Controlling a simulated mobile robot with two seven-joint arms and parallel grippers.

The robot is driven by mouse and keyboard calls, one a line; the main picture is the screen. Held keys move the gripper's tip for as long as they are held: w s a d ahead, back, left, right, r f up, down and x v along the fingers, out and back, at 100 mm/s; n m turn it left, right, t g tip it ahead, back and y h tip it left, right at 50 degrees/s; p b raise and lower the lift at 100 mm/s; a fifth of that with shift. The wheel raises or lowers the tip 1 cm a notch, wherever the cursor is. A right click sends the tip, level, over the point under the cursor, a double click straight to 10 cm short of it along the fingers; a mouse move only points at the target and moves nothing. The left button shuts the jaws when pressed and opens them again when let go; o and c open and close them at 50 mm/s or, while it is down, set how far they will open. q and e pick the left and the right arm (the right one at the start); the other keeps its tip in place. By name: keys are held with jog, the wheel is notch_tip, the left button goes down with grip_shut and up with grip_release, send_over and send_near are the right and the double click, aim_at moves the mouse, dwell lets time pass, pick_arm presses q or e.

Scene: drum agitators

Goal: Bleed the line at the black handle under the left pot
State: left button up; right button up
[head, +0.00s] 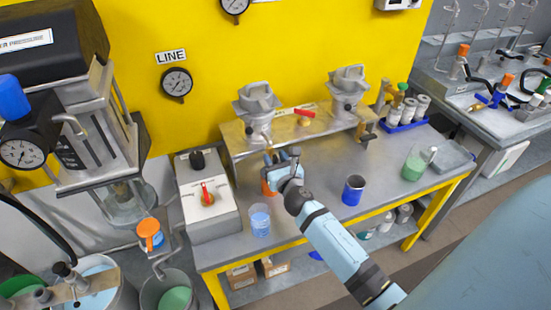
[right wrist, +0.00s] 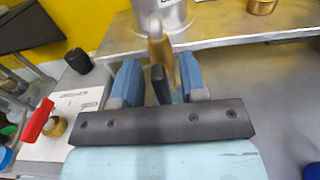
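The left pot (head: 257,108), a grey metal vessel with a clamp lid, stands on a raised shelf; its lower body shows in the right wrist view (right wrist: 158,14). Below it are a brass valve (right wrist: 160,48) and a black handle (right wrist: 159,85). My right gripper (head: 278,160) is in front of the shelf under this pot. In the right wrist view its blue fingers (right wrist: 157,82) stand on either side of the black handle, with small gaps. The gauge under the LINE sign (head: 176,83) hangs on the yellow wall. My left gripper is not in view.
A cup of blue liquid (head: 260,220) and a dark blue can (head: 353,190) stand on the bench. A box with a red switch (head: 207,197) is at the left. The right pot (head: 347,92) stands along the shelf. The bench between the can and green beaker (head: 413,165) is clear.

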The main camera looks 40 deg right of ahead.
jog(key=shift+c, duration=0.4)
grip_shut()
jog(key=shift+m, duration=0.3)
jog(key=m, duration=0.3)
jog(key=shift+s+d+f+m+b, duration=0.1)
jog(key=shift+d+m+b, duration=0.2)
jog(key=shift+d+b, duration=0.05)
jog(key=shift+s+d+f+m+b, duration=0.1)
jog(key=shift+d+f+m+b, duration=0.15)
jog(key=shift+m, duration=2)
jog(key=shift+d+f+m+b, duration=0.2)
jog(key=shift+f+m, duration=0.15)
jog(key=shift+m, duration=1.95)
jog(key=shift+s+d+f+m+b, duration=0.15)
jog(key=shift+f+m+b, duration=0.15)
jog(key=shift+m, duration=1.95)
jog(key=shift+w, duration=0.1)
jog(key=shift+o, duration=0.4)
grip_release()
